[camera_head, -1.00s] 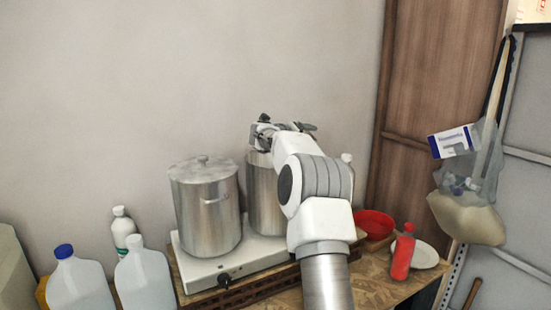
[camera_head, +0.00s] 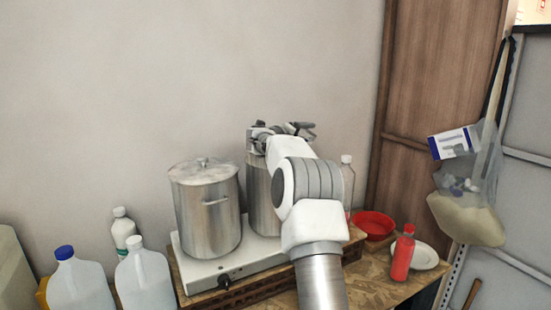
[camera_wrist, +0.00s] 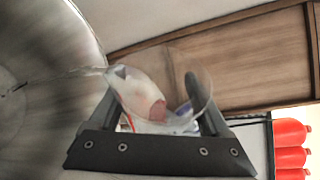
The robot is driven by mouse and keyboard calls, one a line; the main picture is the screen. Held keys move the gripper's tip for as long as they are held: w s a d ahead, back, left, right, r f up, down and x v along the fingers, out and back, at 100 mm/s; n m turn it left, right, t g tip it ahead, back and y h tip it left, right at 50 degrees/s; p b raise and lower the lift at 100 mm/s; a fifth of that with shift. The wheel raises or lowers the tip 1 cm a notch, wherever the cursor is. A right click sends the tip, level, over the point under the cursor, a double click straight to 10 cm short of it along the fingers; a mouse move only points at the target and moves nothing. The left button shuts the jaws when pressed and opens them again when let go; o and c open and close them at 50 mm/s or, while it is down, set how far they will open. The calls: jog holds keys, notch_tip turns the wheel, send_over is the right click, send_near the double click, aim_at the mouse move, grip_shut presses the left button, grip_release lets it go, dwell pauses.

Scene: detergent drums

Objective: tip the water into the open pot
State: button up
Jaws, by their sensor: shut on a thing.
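The open pot (camera_head: 262,198) is a tall metal pot on the right of the hot plate; my arm covers much of it and its rim is hard to see. It appears large at the left edge of the wrist view (camera_wrist: 40,45). My gripper (camera_head: 282,133) is at the top of this pot. In the wrist view my gripper (camera_wrist: 160,100) is shut on a clear round vessel (camera_wrist: 190,65). The vessel looks tilted, close beside the pot. Its water level cannot be made out. A thin pale streak runs from it across the pot; whether this is water is unclear.
A lidded metal pot (camera_head: 207,210) stands left on the white hot plate (camera_head: 205,272). Jugs (camera_head: 80,285) stand at lower left. A clear capped bottle (camera_head: 347,180), red bowl (camera_head: 374,225), red bottle (camera_head: 402,255) and white plate (camera_head: 428,257) are at right.

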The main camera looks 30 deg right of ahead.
jog(key=shift+w+a+f+n+h, duration=0.1)
jog(key=shift+f+n+h, duration=0.25)
jog(key=shift+n, duration=0.25)
dwell(0.7)
jog(key=shift+w+a+f+n+h, duration=0.25)
jog(key=shift+w+a+f+n, duration=0.1)
jog(key=shift+w+a+n, duration=0.3)
dwell(0.6)
jog(key=shift+w+r+n+h, duration=0.1)
jog(key=shift+r+n+h, duration=0.25)
jog(key=shift+n, duration=0.5)
dwell(0.4)
